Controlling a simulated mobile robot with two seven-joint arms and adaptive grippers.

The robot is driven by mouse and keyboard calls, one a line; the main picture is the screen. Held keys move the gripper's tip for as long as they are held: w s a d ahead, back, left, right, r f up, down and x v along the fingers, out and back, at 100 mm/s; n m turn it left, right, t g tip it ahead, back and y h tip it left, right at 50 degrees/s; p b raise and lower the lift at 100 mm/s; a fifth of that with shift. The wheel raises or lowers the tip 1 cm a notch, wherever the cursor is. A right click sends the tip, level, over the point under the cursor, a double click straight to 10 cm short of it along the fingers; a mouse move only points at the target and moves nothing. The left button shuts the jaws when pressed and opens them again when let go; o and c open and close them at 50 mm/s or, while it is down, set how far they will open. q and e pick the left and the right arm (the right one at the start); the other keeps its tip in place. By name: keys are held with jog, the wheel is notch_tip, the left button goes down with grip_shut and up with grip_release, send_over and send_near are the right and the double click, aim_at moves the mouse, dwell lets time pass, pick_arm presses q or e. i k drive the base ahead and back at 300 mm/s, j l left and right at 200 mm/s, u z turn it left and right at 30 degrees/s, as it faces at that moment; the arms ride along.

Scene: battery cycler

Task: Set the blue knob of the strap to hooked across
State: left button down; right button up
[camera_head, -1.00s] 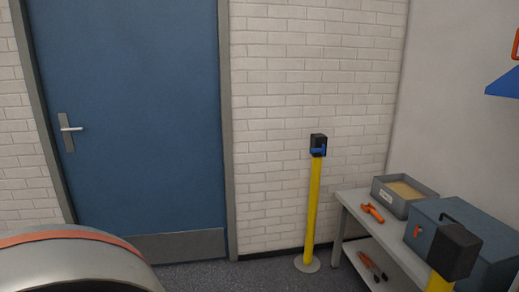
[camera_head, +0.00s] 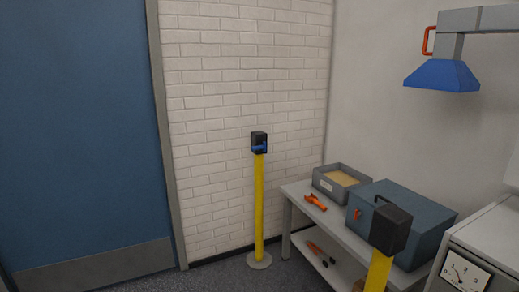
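The blue knob (camera_head: 261,148) is on the front of the black head (camera_head: 259,136) of a yellow post (camera_head: 259,205). This post stands on a round grey base near the brick wall. A second yellow post (camera_head: 378,272) with a black head (camera_head: 391,229) stands nearer, at the lower right. No strap is seen stretched between the two posts. Neither of my grippers is in view.
A grey bench (camera_head: 297,191) behind the near post bears a grey tray (camera_head: 327,187), an orange tool (camera_head: 315,202) and a blue-grey case (camera_head: 420,205). A blue hood (camera_head: 442,76) hangs above. A blue door (camera_head: 75,130) is at left. Some floor (camera_head: 218,277) is clear.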

aim_at(264, 147)
jog(key=i+j+z, duration=0.15)
jog(key=z, duration=0.3)
jog(key=i+j+z, duration=0.2)
jog(key=z, duration=0.3)
jog(key=i+j+z, duration=0.1)
jog(key=j, duration=0.2)
jog(key=i+j+z, duration=0.15)
jog(key=j, duration=0.2)
jog(key=i+j+z, duration=0.1)
jog(key=j, duration=0.2)
jog(key=i+j, duration=0.15)
jog(key=j, duration=0.25)
jog(key=i+j+z, duration=0.1)
jog(key=j, duration=0.25)
jog(key=i+j, duration=0.15)
jog(key=j, duration=0.25)
jog(key=i+j, duration=0.1)
jog(key=j, duration=0.3)
jog(key=i+j+z, duration=0.1)
jog(key=j, duration=0.3)
